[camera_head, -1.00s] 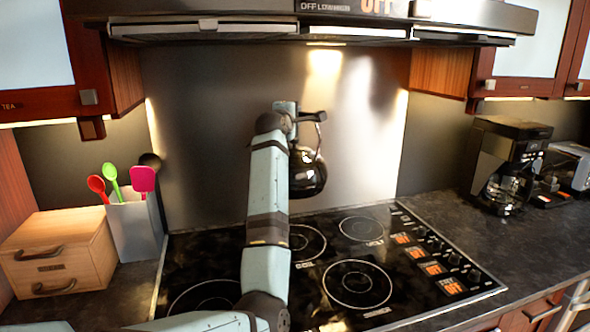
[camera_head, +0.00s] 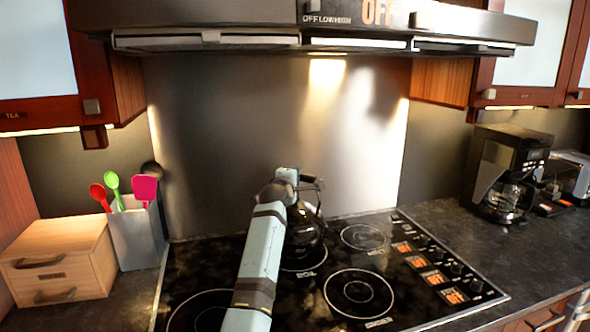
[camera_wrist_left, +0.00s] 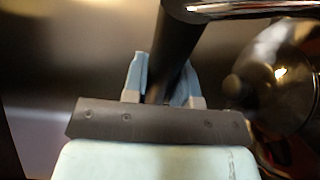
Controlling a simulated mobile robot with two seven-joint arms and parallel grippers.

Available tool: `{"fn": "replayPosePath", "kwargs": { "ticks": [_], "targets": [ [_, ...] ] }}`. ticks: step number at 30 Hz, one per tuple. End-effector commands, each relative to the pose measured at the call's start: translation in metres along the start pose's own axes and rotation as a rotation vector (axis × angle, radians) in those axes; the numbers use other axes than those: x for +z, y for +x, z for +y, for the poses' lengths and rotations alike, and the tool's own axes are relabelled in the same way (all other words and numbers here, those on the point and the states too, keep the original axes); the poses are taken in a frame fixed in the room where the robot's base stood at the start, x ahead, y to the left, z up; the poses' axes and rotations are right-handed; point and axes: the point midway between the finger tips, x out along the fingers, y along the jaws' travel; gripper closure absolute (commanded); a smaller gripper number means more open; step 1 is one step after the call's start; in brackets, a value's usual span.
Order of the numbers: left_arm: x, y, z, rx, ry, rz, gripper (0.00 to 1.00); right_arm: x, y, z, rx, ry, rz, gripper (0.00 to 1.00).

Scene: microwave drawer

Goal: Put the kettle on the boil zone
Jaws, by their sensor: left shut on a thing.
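The dark, glossy kettle (camera_head: 308,236) is upright at the back left of the cooktop, over the boil zone (camera_head: 301,268), the ring with the "BOIL" label. Its lower part overlaps the back of that ring; I cannot tell if its base touches the glass. My left gripper (camera_head: 297,180) is at the top of the kettle, shut on its black handle. In the left wrist view the handle (camera_wrist_left: 172,48) runs between the two fingers (camera_wrist_left: 162,88), and the kettle body (camera_wrist_left: 285,75) shows at the right. My arm hides part of the kettle and ring. My right gripper is not in view.
The cooktop has other rings, including a free one at front right (camera_head: 359,292) and one at back right (camera_head: 363,237). A range hood (camera_head: 210,40) hangs above. A wooden box (camera_head: 60,258) and utensil holder (camera_head: 139,240) stand left; a coffee maker (camera_head: 508,170) stands right.

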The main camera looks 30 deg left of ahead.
Motion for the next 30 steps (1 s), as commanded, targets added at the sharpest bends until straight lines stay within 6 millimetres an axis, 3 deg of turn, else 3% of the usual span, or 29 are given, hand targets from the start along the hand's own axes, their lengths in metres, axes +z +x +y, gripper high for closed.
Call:
{"fn": "replayPosePath", "kwargs": {
  "ticks": [2,11,23,24,26,30],
  "targets": [
    [0.000,0.000,0.000,0.007,0.001,0.001,1.00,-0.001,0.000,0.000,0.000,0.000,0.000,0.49],
    [-0.001,0.000,-0.035,0.005,0.002,0.001,1.00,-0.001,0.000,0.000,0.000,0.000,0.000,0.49],
    [0.000,0.000,-0.040,0.007,0.000,0.001,1.00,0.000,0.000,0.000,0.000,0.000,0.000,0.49],
    [0.000,0.000,-0.044,-0.001,0.001,0.000,0.65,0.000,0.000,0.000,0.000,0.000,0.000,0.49],
    [0.000,0.000,-0.044,-0.001,0.001,0.000,0.51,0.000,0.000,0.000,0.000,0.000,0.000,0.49],
    [0.000,0.000,-0.044,-0.001,0.001,0.000,0.48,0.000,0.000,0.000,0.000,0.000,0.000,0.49]
  ]
}}
